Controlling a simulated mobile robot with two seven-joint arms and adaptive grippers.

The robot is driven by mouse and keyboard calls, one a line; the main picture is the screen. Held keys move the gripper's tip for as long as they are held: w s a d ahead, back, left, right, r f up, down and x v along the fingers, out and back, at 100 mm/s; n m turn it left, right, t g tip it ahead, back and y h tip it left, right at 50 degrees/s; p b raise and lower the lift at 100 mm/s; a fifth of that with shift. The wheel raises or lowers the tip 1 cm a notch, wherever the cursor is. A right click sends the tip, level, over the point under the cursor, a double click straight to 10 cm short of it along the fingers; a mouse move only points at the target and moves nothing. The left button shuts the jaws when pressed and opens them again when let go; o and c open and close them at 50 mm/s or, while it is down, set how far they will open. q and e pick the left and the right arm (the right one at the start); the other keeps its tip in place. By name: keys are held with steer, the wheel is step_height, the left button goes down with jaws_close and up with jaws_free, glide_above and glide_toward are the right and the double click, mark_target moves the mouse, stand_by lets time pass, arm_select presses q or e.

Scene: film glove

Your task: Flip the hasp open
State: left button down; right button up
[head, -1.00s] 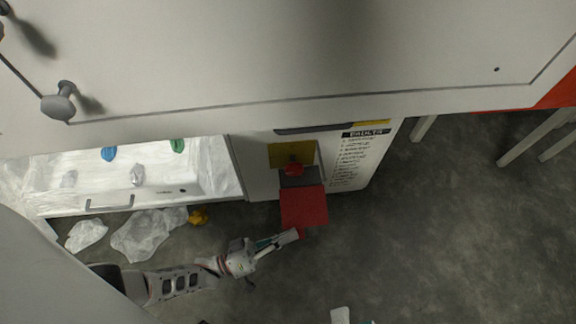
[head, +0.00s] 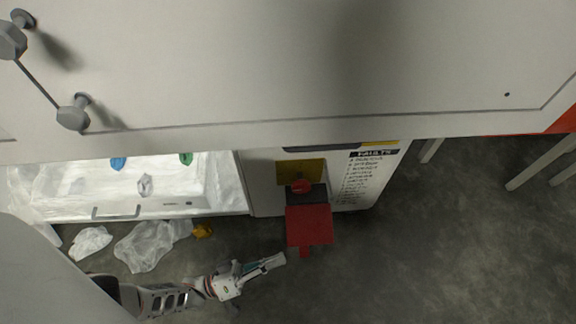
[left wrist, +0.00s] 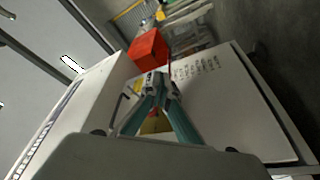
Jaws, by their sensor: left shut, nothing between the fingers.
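A red flap with a small tab, which looks like the hasp (head: 308,226), stands out from the front of a pale cabinet (head: 262,185) in the head view. A red knob (head: 300,186) sits just behind it, in front of a yellow plate (head: 300,169). My left gripper (head: 281,260) is shut and empty, to the left of the flap's tab and apart from it. In the left wrist view the closed fingertips (left wrist: 158,82) point toward the cabinet, and the red flap (left wrist: 148,47) shows beyond them. My right gripper is not in view.
A white drawer or tray (head: 215,190) with small coloured items lies left of the cabinet. Crumpled clear plastic (head: 145,245) and a yellow piece (head: 203,231) lie on the floor below it. A sign with text (head: 365,180) is right of the knob. The floor (head: 430,250) at right is clear.

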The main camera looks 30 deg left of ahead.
arm_select(q)
steer(key=shift+v, duration=1.35)
